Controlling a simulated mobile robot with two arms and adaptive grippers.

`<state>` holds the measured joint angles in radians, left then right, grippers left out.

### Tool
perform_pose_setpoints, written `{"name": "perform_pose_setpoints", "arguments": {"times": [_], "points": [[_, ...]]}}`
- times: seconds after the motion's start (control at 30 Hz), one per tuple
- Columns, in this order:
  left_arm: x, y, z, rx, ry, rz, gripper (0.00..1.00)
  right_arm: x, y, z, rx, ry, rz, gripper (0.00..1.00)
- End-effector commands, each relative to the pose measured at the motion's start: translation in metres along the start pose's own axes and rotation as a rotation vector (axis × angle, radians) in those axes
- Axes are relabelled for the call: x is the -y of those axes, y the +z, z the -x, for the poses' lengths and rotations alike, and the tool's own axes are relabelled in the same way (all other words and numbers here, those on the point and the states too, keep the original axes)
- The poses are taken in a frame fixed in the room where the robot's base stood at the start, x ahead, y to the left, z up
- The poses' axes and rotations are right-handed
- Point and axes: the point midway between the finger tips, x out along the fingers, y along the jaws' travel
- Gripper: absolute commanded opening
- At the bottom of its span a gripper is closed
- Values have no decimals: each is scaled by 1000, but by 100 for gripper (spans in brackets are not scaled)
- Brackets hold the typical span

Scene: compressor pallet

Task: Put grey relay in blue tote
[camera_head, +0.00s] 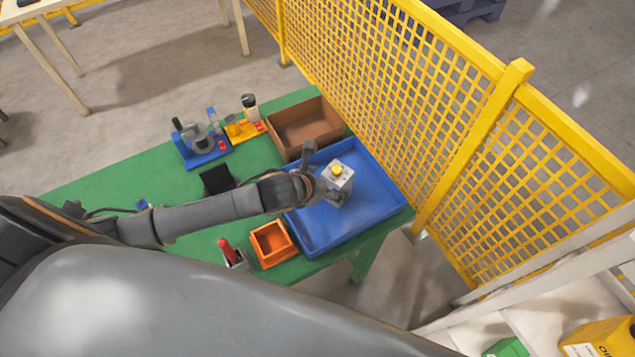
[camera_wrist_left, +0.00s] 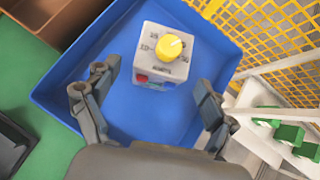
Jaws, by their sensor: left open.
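The grey relay (camera_head: 339,184), a boxy block with a yellow knob on top, is inside the blue tote (camera_head: 372,215). In the left wrist view the relay (camera_wrist_left: 163,66) appears upright over the blue floor of the tote (camera_wrist_left: 75,78). My left gripper (camera_head: 318,177) is over the tote, right beside the relay. In the left wrist view its fingers (camera_wrist_left: 156,88) are spread wide, with the relay just beyond the gap and clear space on both sides. My right gripper is not in view.
A brown bin (camera_head: 303,127) stands behind the tote, and a small orange bin (camera_head: 271,246) in front. Blue and yellow holders (camera_head: 203,156) with parts stand at the back of the green table (camera_head: 120,190). Yellow mesh fencing (camera_head: 440,95) runs close along the tote's right side.

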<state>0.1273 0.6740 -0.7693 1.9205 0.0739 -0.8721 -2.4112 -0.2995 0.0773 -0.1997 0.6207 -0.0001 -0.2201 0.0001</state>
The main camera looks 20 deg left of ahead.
Motion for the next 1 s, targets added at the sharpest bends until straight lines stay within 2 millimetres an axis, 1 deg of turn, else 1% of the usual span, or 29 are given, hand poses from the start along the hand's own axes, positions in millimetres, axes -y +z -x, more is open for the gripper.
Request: {"name": "perform_pose_setpoints", "arguments": {"times": [0.03,0.2,0.3,0.4,0.53,1.0], "points": [[0,-2,10,0,0,-4,84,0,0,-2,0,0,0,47],[0,-1,39,0,0,-2,84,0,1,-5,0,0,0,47],[0,-1,50,-1,0,-1,84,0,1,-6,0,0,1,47],[0,-1,57,-2,0,1,84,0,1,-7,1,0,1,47],[0,-1,60,-1,0,2,84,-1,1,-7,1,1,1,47],[0,0,60,-1,0,2,84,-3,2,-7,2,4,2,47]]}}
